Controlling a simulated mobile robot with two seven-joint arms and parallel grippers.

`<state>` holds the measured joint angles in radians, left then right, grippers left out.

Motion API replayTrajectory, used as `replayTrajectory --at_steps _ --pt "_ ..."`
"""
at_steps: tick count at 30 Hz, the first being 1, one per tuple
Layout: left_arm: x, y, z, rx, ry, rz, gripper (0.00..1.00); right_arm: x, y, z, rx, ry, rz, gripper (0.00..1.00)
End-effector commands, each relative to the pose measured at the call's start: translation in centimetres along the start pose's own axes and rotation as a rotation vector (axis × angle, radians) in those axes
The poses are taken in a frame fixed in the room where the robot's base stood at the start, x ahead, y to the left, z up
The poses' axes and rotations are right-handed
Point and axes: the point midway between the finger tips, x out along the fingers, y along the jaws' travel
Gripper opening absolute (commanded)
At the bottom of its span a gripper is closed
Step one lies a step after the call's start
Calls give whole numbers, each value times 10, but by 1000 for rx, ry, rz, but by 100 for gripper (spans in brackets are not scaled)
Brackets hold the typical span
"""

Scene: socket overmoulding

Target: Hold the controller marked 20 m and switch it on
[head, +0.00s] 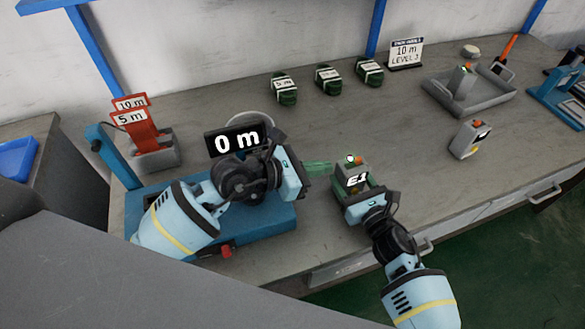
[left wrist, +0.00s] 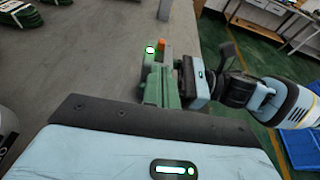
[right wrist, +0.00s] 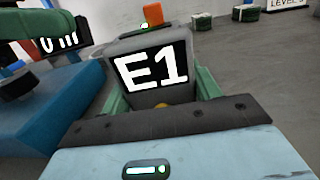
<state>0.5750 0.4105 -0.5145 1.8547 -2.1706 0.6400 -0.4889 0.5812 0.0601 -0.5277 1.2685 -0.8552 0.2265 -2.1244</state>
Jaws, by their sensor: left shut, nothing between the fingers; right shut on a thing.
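A grey controller (head: 352,177) with a white-on-black E1 label (right wrist: 151,68) is held upright between the green fingers of my right gripper (head: 356,190). On its top are an orange switch (right wrist: 153,13) and a small lamp (head: 350,159), which looks lit green; the lamp also shows in the left wrist view (left wrist: 151,50). I see no 20 m marking on its visible faces. My left gripper (head: 322,168) is shut and empty, its green fingertips pointing at the controller's left side. I cannot tell whether they touch it.
A blue machine (head: 262,222) with a 0 m display (head: 237,140) stands at the left. A similar controller (head: 470,139) stands right, another (head: 461,82) in a grey tray (head: 485,105). Three labelled green coils (head: 328,79) lie at the back. The bench front edge is close.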

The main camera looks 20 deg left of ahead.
Motion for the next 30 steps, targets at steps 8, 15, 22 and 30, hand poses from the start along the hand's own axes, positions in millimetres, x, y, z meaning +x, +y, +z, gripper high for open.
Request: replayTrajectory --at_steps 8,15,22,30 --pt "-53 0 -1 1 2 0 0 0 -1 0 1 1 -1 36" --pt "-72 0 0 -1 1 0 0 0 -1 0 0 1 -2 36" --pt "-74 0 0 -1 0 0 0 0 -1 0 0 1 -2 36" --pt "-74 0 0 0 0 0 0 0 -1 0 0 1 -2 71"
